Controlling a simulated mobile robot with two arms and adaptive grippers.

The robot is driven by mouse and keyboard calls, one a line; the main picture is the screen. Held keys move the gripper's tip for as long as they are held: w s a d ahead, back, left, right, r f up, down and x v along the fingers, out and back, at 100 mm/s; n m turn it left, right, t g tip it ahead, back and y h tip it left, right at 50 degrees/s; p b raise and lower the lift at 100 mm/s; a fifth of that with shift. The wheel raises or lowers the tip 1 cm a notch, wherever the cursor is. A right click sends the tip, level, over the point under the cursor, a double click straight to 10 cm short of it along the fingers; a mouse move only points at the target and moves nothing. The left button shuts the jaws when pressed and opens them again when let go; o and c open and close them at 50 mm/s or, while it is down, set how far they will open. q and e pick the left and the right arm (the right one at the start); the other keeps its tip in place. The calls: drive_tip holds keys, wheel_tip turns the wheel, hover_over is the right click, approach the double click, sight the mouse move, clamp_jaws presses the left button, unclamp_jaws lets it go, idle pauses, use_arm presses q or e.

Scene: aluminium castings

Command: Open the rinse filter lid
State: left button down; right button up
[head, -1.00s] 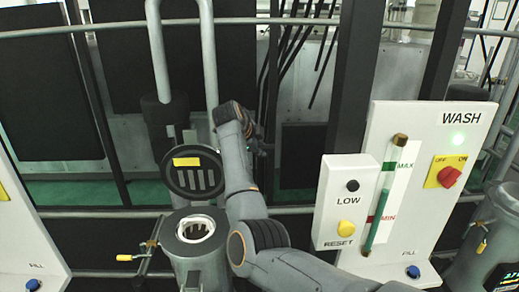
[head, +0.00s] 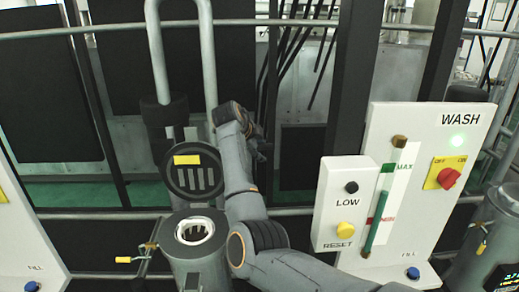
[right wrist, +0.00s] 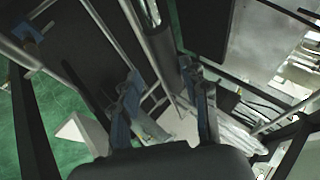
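The rinse filter (head: 200,262) is a grey cylinder at lower centre-left in the head view. Its round mouth is uncovered, showing a white ring and a dark slotted interior. The lid (head: 194,196), a dark disc with slots and a yellow label, stands raised behind the mouth. My right gripper (head: 262,148) is to the right of and above the lid, apart from it, and partly hidden by its wrist. In the right wrist view its two fingers (right wrist: 160,72) are spread with nothing gripped between them. My left gripper is out of view.
A yellow-tipped clamp handle (head: 124,260) sticks out left of the filter. A white WASH panel (head: 430,180) with a LOW/RESET box (head: 330,215) stands to the right. A grey looped pipe (head: 208,60) rises behind the lid, and rails cross behind.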

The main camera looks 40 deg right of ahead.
drive_tip(key=v, duration=1.2)
drive_tip(key=shift+f, duration=0.1)
